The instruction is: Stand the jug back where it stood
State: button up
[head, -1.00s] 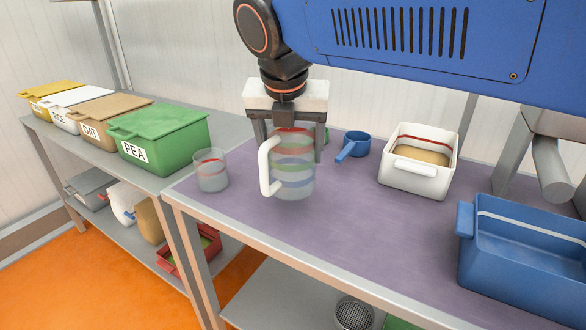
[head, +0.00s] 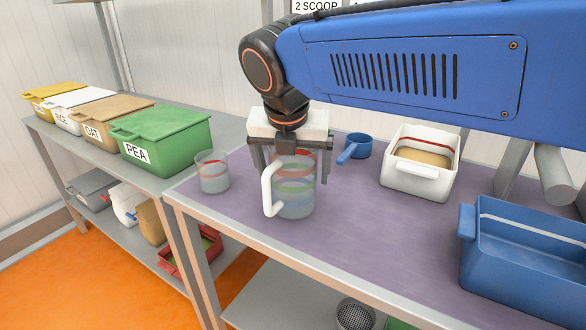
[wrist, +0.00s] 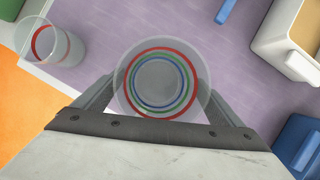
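The jug (head: 295,195) is clear, with red, green and blue bands and a white handle on its left side in the head view. It is upright over the purple bench top, near its front left part. My gripper (head: 290,163) is around its upper part, pointing down, with a finger against each side. In the wrist view the jug (wrist: 160,82) is seen from above between the two fingers of my gripper (wrist: 160,95). I cannot tell whether its base touches the bench.
A clear cup with a red band (head: 212,172) stands close left of the jug. A blue scoop (head: 358,146), a white bin (head: 415,178) and a blue bin (head: 520,262) stand to the right. Labelled bins, including green PEA (head: 165,138), stand on the left shelf. Bench between jug and blue bin is clear.

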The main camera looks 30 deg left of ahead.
jog(key=v, duration=1.2)
jog(key=shift+r, duration=0.15)
dwell(0.4)
